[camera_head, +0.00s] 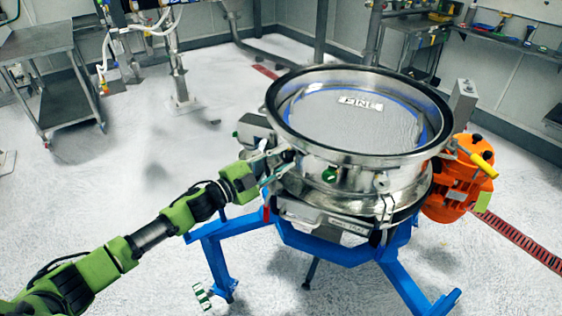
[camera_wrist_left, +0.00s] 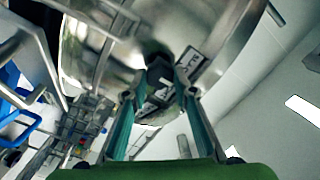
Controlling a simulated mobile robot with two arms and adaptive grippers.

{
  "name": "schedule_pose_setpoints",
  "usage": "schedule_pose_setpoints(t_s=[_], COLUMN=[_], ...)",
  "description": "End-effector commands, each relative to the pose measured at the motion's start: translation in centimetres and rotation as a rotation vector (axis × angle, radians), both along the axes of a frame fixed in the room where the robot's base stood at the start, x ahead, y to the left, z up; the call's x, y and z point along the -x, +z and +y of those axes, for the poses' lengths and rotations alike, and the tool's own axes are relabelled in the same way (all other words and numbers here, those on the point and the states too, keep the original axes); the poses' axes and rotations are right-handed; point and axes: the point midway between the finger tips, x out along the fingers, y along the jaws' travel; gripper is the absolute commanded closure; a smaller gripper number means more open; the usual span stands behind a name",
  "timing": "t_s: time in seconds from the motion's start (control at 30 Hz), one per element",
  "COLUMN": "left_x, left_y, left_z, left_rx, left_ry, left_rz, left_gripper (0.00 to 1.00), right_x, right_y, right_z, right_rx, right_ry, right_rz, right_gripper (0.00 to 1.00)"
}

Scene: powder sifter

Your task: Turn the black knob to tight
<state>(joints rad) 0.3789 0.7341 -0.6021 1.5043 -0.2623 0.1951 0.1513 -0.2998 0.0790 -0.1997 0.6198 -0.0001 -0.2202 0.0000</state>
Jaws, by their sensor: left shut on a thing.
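The powder sifter (camera_head: 345,187) is a round steel drum with an open top and a pale mesh inside. The black knob (camera_head: 288,156) sits on the left side of its upper body. My left gripper (camera_head: 275,168) reaches it from the left and is shut on the knob. In the left wrist view, the black knob (camera_wrist_left: 160,75) lies between the two teal fingers of my left gripper (camera_wrist_left: 162,92). My right gripper is not in view.
The sifter stands on a blue frame (camera_head: 340,252) with splayed legs. An orange motor (camera_head: 455,192) is on its right side. A steel trolley (camera_head: 45,75) is at the far left. A red floor grate (camera_head: 515,238) runs at the right. The floor at the left is mostly clear.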

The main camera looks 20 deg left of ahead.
Motion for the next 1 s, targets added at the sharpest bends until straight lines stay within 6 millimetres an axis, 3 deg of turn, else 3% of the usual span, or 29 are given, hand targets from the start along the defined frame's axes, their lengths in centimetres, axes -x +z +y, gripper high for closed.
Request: schedule_pose_setpoints(t_s=[0.6, 1.0], left_x=[0.1, 0.0], left_y=[-0.3, -0.3], left_z=[-0.1, 0.0], left_rx=[-0.481, -0.664], left_ry=[-0.001, 0.000], left_rz=[-0.300, -0.413], left_gripper=[0.96, 0.96], right_x=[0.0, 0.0], right_y=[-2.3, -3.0], right_z=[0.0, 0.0], right_rx=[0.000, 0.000], right_ry=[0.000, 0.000], right_rz=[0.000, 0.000], right_gripper=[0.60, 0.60])
